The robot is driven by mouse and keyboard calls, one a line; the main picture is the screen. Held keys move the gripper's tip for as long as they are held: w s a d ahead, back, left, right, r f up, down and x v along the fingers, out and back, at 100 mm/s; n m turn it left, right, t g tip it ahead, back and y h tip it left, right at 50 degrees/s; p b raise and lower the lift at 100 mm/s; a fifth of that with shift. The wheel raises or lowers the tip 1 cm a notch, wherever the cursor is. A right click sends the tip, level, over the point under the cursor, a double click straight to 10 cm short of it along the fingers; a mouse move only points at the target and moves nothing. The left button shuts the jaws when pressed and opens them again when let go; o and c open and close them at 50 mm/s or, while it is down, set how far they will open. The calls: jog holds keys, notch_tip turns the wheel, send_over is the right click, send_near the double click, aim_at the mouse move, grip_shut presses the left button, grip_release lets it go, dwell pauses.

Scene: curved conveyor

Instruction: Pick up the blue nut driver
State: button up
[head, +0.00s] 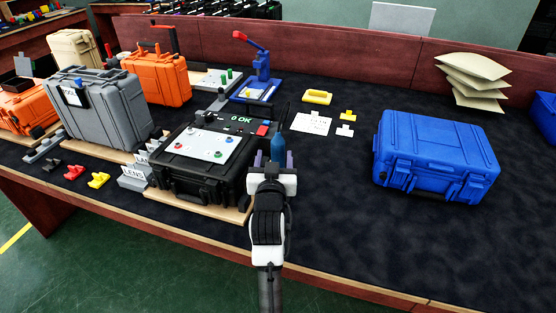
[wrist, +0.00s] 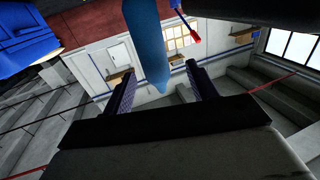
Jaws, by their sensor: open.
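The blue nut driver (head: 277,149) shows as a narrow blue shape just beyond my gripper, beside the right side of the black case. In the wrist view the blue nut driver (wrist: 147,42) comes down from the top edge. Its rounded tip lies in the gap between the two fingers. My gripper (head: 273,160) is open, with purple finger pads apart on either side of the blue shape. The wrist view also shows my gripper (wrist: 161,88) with no visible contact on the tool. The tool's far end is out of that view, and its lower part is hidden in the head view.
A black case with a panel (head: 207,147) stands close left of my gripper. A blue case (head: 437,152) stands to the right. A blue press with a red handle (head: 262,75), a yellow part (head: 317,97) and a white sheet (head: 311,124) lie behind. Dark mat between is clear.

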aim_at(278, 151)
jog(key=w, duration=0.2)
jog(key=w+d+p, duration=0.1)
jog(key=shift+w+r+p, duration=0.1)
jog(key=shift+w+p, duration=0.2)
jog(key=shift+w, duration=0.65)
jog(key=shift+c, duration=0.5)
grip_shut()
